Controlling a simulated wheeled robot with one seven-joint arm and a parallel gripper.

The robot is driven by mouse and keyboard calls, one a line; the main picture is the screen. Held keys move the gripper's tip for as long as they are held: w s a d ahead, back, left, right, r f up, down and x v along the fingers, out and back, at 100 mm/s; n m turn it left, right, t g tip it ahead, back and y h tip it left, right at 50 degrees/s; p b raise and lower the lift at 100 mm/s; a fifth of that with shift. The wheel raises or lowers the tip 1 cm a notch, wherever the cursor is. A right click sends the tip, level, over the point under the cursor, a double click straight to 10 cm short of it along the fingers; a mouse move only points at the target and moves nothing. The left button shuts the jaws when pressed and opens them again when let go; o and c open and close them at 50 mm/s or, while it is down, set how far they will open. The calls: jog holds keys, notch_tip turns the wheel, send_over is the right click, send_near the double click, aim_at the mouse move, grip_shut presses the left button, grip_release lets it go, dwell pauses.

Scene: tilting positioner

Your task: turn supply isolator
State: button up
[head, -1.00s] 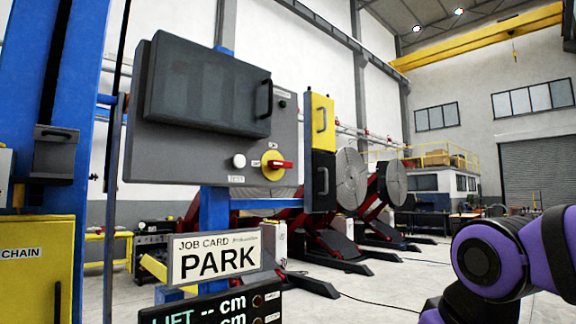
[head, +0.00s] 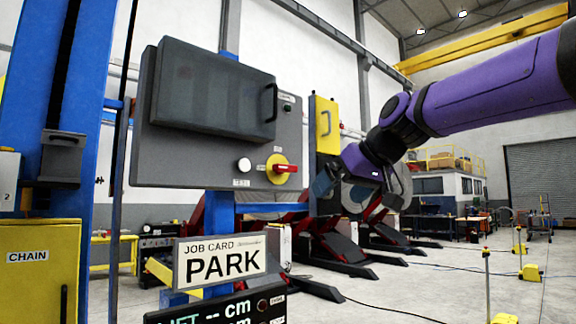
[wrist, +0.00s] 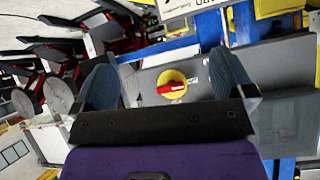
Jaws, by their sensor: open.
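The supply isolator (head: 281,169) is a red handle on a round yellow plate, low on the right of the grey control panel (head: 205,171). Its red handle points right, roughly level. The isolator also shows in the wrist view (wrist: 171,86), between and beyond my fingers, its handle appearing nearly level there. My gripper (head: 324,182) is to the right of the panel, apart from the isolator. In the wrist view my gripper (wrist: 168,84) has its two blue-grey fingers wide apart, with nothing between them but the distant isolator.
A white round button (head: 244,165) sits left of the isolator. A dark box with a handle (head: 215,92) juts from the panel above. A job card reading PARK (head: 220,263) stands in front below. A yellow box (head: 325,124) stands behind my arm.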

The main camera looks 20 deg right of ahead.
aim_at(284, 169)
jog(key=w+r+n+t+y, duration=0.2)
jog(key=w+r+t, duration=0.1)
jog(key=w+r, duration=0.8)
jog(key=x, duration=1)
jog(key=shift+w+a, duration=0.1)
jog(key=shift+a, duration=0.4)
jog(key=c, duration=0.9)
